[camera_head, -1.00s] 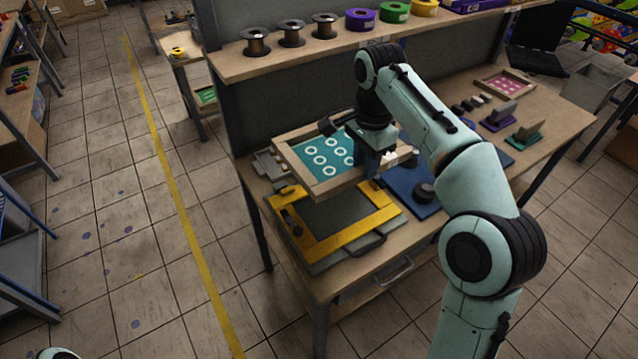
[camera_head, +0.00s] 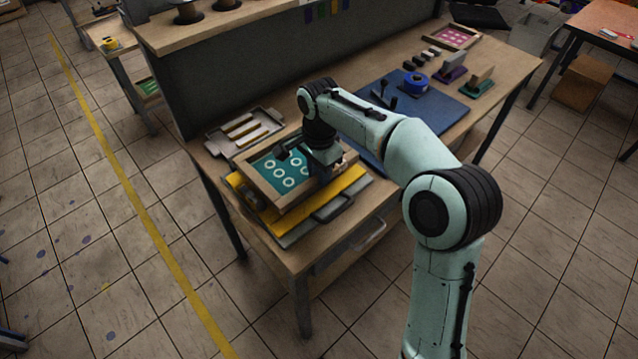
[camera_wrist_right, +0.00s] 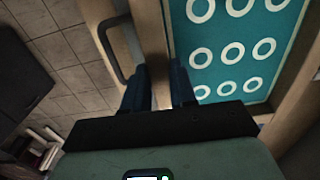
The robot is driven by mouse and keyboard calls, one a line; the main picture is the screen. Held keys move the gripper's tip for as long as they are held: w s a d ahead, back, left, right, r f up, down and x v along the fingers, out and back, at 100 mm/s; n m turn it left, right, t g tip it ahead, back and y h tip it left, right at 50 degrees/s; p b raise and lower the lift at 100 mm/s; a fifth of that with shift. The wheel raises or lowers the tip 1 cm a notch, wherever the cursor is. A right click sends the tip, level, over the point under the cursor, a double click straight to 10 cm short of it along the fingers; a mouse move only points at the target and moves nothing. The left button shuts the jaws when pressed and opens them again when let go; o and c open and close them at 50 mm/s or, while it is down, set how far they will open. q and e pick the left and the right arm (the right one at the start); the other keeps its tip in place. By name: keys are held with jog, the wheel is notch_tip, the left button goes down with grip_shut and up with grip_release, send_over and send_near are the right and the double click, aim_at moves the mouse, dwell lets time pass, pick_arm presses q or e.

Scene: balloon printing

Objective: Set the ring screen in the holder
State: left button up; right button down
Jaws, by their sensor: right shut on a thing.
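The ring screen (camera_head: 273,166) is a wooden frame with a teal mesh and white rings. It lies over the holder (camera_head: 351,187), a yellow frame on a grey base near the table's front left corner. My right gripper (camera_head: 324,172) is shut on the screen's right frame bar. The right wrist view shows this bar between the two fingers (camera_wrist_right: 160,85), with the ringed mesh (camera_wrist_right: 228,55) beside it. The screen covers much of the holder, and yellow shows along its right and left edges. I cannot tell whether the screen touches the holder. My left gripper is out of view.
A grey tray (camera_head: 219,140) with wooden strips sits behind the screen. Squeegees (camera_head: 482,80) and a pink screen (camera_head: 455,37) stand farther right. A dark panel (camera_head: 240,75) bounds the back.

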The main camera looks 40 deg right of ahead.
jog(key=shift+f, duration=1.95)
jog(key=shift+f+b, duration=0.5)
jog(key=shift+f, duration=0.05)
jog(key=c, duration=0.9)
grip_release()
jog(key=shift+r, duration=0.15)
